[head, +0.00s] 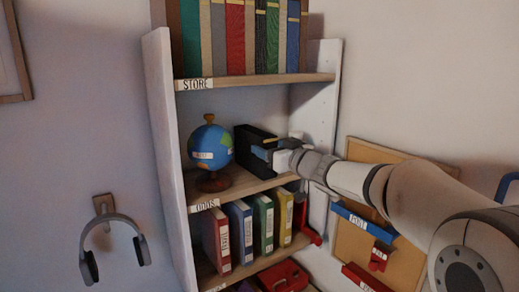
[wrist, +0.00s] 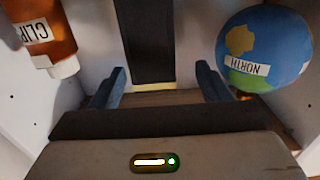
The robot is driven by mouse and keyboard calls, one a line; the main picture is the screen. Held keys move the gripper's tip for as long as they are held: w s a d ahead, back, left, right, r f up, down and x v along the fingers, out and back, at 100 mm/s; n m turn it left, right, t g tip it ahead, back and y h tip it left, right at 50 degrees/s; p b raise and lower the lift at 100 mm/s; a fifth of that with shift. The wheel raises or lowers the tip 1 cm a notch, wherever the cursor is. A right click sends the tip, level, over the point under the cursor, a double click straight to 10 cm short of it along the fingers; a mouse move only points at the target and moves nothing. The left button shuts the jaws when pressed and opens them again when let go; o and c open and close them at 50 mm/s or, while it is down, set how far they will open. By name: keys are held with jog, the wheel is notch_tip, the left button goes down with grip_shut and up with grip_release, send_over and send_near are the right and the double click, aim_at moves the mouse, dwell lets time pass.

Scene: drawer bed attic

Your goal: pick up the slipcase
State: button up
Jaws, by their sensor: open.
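A dark, upright case, which looks like the slipcase (head: 246,136), stands on the middle shelf to the right of the globe. In the wrist view the slipcase (wrist: 146,42) shows as a dark upright slab between and beyond the fingers. My gripper (wrist: 158,82) is open, with one blue-grey finger on each side of the slab and a gap on both sides. In the head view my gripper (head: 263,146) is at the shelf front and hides part of the case. I cannot tell how deep the fingertips reach along it.
A globe (head: 212,147) marked NORTH, also in the wrist view (wrist: 264,50), stands close beside one finger. An orange container (wrist: 38,32) labelled CLIP is on the other side. The STORE shelf (head: 255,81) is above; coloured binders (head: 241,231) stand below.

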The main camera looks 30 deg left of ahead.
jog(key=p+x, duration=0.1)
jog(key=x, duration=0.2)
jog(key=p+x, duration=0.2)
jog(key=x, duration=0.2)
jog(key=shift+w+d+r, duration=0.1)
jog(key=shift+w, duration=0.2)
jog(key=shift+d, duration=0.1)
jog(key=c, duration=1.3)
jog(key=shift+o, duration=0.2)
jog(key=shift+r, duration=0.1)
